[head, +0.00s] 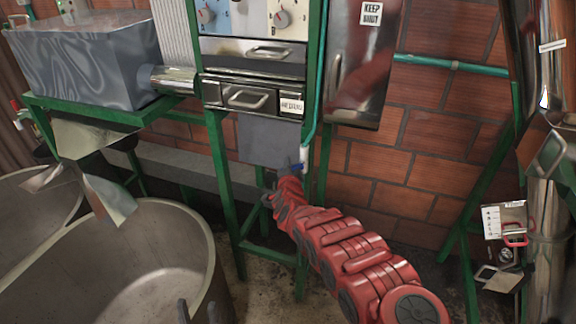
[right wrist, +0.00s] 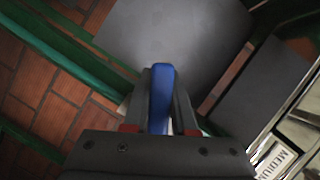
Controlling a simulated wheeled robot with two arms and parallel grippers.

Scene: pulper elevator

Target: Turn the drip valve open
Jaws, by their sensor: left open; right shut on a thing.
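The drip valve's blue handle (head: 298,166) shows as a small blue spot at the lower end of the thin teal pipe (head: 312,110), below the metal cabinet. In the right wrist view the blue handle (right wrist: 161,92) stands between the two dark fingers of my right gripper (right wrist: 163,108). In the head view my right gripper (head: 288,172) is at the handle, shut on it. The valve body is mostly hidden behind the gripper.
The green frame (head: 225,190) stands close around the valve, with a grey panel (head: 265,140) beside it. Large metal tubs (head: 150,215) fill the lower left. A brick wall (head: 400,165) lies behind. A red lock and tag (head: 514,238) hang at the right.

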